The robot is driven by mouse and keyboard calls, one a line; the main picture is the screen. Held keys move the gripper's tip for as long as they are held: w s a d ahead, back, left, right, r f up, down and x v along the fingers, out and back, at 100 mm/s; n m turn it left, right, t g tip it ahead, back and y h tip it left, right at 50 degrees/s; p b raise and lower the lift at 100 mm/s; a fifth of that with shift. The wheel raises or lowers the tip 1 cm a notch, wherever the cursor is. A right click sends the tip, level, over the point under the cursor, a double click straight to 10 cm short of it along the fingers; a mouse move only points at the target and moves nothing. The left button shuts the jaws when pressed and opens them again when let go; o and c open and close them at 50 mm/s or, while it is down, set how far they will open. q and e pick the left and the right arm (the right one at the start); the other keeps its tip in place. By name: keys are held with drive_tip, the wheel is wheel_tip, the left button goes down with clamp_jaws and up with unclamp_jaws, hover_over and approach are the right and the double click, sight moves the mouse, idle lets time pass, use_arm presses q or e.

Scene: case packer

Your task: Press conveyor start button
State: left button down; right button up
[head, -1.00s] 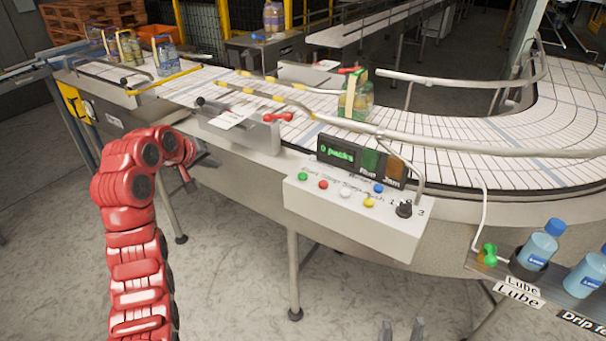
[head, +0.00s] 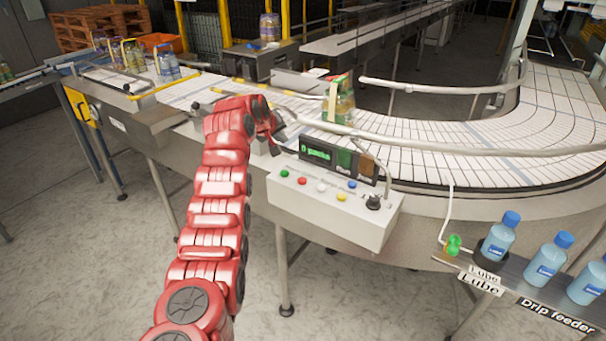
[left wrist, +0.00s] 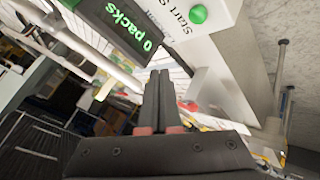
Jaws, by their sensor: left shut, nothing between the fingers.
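The white control box (head: 322,203) stands at the front edge of the conveyor. The green button (head: 285,174) is at the left end of its row of buttons. The green button (left wrist: 198,14) also shows near the top of the left wrist view, beside lettering that starts with "Start". My left gripper (head: 284,148) is just behind and above the box's left end, apart from the button. In the left wrist view its fingers (left wrist: 160,75) are shut and empty, with their tips below and left of the button. My right gripper is out of view.
A display (head: 337,160) reading "0 packs" stands behind the buttons. Red, white, yellow and blue buttons and a black knob (head: 373,202) share the box. A curved guide rail (head: 440,147) runs behind it. Blue-capped bottles (head: 498,238) stand at the right.

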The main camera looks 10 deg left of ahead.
use_arm(q)
drive_tip(key=shift+w, duration=0.1)
drive_tip(key=shift+f, duration=0.1)
hover_over(284, 174)
wheel_tip(284, 174, down, 8)
drive_tip(key=shift+r, duration=0.15)
drive_tip(key=shift+f+b, duration=0.45)
drive_tip(key=shift+f, duration=0.05)
drive_tip(key=shift+a, duration=0.1)
drive_tip(key=shift+r, duration=0.1)
idle(1.8)
drive_tip(key=shift+f+b, duration=0.45)
drive_tip(key=shift+b, duration=0.05)
